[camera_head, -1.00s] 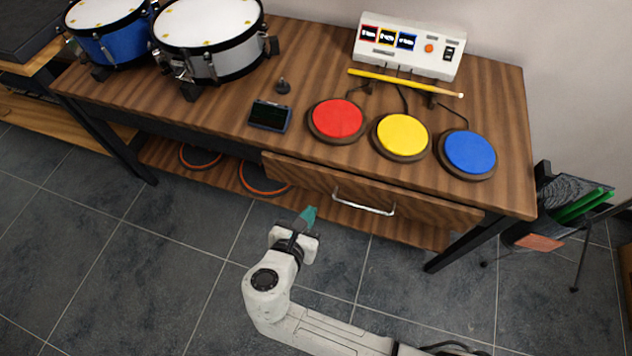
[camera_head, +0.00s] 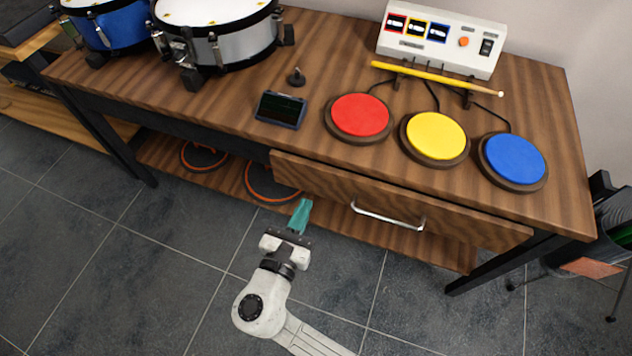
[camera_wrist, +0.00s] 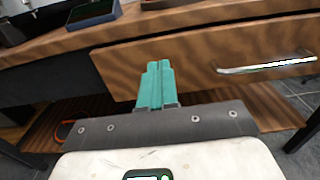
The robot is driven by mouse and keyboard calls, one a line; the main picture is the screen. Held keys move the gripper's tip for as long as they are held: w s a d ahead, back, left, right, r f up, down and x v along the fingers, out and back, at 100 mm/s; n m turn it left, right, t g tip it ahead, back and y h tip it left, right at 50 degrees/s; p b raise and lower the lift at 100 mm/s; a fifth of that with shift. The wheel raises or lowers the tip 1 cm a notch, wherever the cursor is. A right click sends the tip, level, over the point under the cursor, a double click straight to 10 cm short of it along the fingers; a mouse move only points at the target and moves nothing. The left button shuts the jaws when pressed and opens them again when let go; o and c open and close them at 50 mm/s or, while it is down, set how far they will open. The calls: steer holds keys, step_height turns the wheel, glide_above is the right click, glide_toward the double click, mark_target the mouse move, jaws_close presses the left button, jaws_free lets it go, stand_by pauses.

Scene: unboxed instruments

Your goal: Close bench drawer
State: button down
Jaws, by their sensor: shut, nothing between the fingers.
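The bench drawer (camera_head: 335,196) has a wooden front with a silver bar handle (camera_head: 388,216), under the right half of the bench top (camera_head: 300,128). Its front seems to stand out a little from the bench edge; how far is hard to tell. My gripper (camera_head: 301,214) has teal fingers, shut together and empty. It is in front of the drawer's left part, left of the handle. In the wrist view, the fingers (camera_wrist: 156,84) point at the drawer front (camera_wrist: 200,60), with the handle (camera_wrist: 266,65) to their right. I cannot tell whether the fingertips touch the drawer.
On the bench are red (camera_head: 360,116), yellow (camera_head: 436,136) and blue (camera_head: 514,159) pads, a white console (camera_head: 440,42), a yellow stick (camera_head: 430,77), a dark tablet (camera_head: 281,110) and drums (camera_head: 222,35). A lower shelf (camera_head: 222,180) holds round items. The floor (camera_head: 130,260) in front is clear.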

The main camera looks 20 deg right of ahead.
mark_target(320, 172)
steer(key=b+x, duration=0.1)
steer(key=x, duration=0.6)
steer(key=shift+d, duration=0.1)
steer(key=shift+w+d, duration=0.1)
steer(key=shift+w, duration=0.05)
